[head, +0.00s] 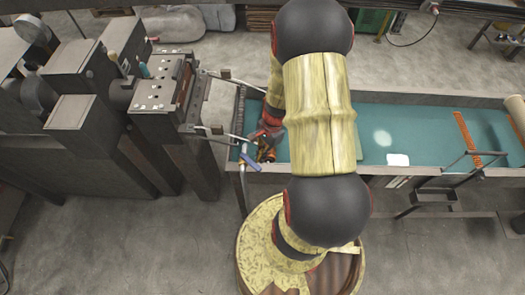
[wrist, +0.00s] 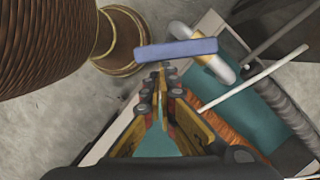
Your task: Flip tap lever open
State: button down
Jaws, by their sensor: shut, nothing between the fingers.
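The blue tap lever (wrist: 176,49) lies across the picture just beyond my fingertips in the wrist view. In the head view the blue lever (head: 250,162) sits at the near left edge of the trough. A pale tap pipe with a brass-coloured part (wrist: 222,68) runs behind the lever. My gripper (wrist: 160,70) is shut and empty, its tips close to the lever's underside in the picture; I cannot tell whether they touch it. In the head view my gripper (head: 265,152) is small and partly hidden beside the lever.
A long teal-lined trough (head: 430,125) stretches right. A grey machine (head: 160,95) stands at left. A ribbed brown cylinder (wrist: 45,45) fills the wrist view's upper left. Thin pale rods (wrist: 250,85) cross near the tap. Grey floor is free in front.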

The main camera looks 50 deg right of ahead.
aim_at(255, 169)
jog(key=a+m, duration=0.1)
jog(key=m, duration=0.1)
jog(key=a+m, duration=0.1)
jog(key=s+a+m+t, duration=0.1)
jog(key=m, duration=0.1)
jog(key=shift+a+m+h, duration=0.3)
jog(key=shift+a, duration=0.5)
